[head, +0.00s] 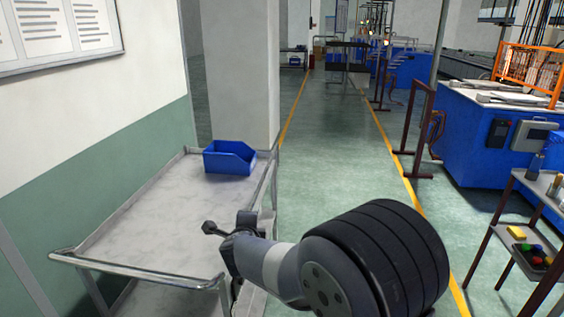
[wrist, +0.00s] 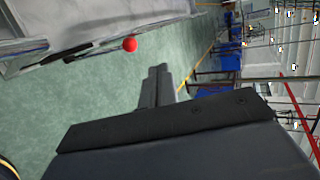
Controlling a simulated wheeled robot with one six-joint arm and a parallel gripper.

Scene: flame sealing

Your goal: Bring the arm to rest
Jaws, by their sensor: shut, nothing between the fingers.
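My gripper (wrist: 157,82) shows in the wrist view with its two dark fingers together and nothing between them. It points out over the green floor, and no object touches the fingertips. In the head view my arm reaches in from the bottom, over the right edge of the grey cart (head: 150,215), bent to the left. The fingers cannot be made out clearly there.
A blue bin (head: 229,158) stands at the cart's far end. A red round thing (wrist: 130,45) appears near the cart in the wrist view; its support is unclear. A small shelf (head: 552,187) and blue machine (head: 470,150) are right. The aisle (head: 335,150) is clear.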

